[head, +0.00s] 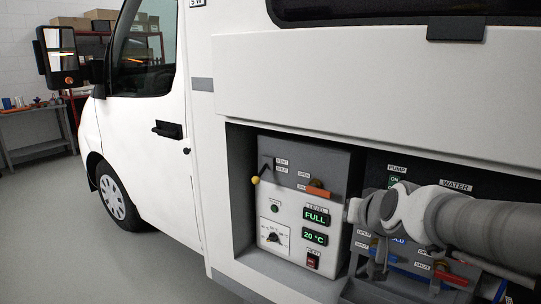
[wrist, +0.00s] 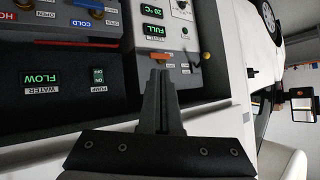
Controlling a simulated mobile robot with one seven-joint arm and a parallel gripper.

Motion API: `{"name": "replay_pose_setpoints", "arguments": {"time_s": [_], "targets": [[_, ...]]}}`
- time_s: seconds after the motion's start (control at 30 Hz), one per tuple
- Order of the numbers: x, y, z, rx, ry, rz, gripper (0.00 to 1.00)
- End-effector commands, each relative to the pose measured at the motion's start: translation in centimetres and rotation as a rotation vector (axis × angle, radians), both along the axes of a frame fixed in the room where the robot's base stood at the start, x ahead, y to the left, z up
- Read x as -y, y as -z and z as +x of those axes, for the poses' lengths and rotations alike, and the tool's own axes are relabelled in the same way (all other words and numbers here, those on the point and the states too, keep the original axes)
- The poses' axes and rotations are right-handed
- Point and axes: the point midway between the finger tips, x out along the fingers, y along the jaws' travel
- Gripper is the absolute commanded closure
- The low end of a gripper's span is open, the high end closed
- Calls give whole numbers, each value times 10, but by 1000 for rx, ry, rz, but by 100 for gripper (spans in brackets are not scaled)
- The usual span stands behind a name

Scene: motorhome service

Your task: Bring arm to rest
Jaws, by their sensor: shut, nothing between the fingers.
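My gripper (wrist: 160,74) shows in the wrist view with its two dark fingers together and nothing between them. Its tips appear just in front of the orange valve handle (wrist: 163,57); I cannot tell whether they touch. In the head view my arm comes in from the right, in front of the service bay, and the fingers are hard to make out. The grey control box (head: 291,200) has the orange handle (head: 318,190), a yellow-knobbed lever (head: 256,180), a level display (head: 315,216) reading FULL and a temperature display (head: 314,236) reading 20 °C.
The wrist view shows a lit FLOW display (wrist: 40,78). The raised hatch (head: 375,100) overhangs the bay. Open floor (head: 60,240) lies left of the white vehicle.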

Motion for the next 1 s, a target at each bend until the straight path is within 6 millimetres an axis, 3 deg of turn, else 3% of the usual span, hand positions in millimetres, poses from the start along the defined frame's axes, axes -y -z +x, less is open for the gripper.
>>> {"name": "replay_pose_setpoints", "arguments": {"time_s": [0.03, 0.2, 0.3, 0.43, 0.6, 1.0], "targets": [[-7, -12, -23, -41, -34, -2, 100], [-25, -13, -104, -227, -125, -53, 100], [-27, -10, -147, -326, -148, -97, 100], [-24, -5, -186, -421, -152, -146, 100], [-21, 0, -207, -476, -147, -173, 100], [-21, 0, -207, -479, -148, -172, 100]]}}
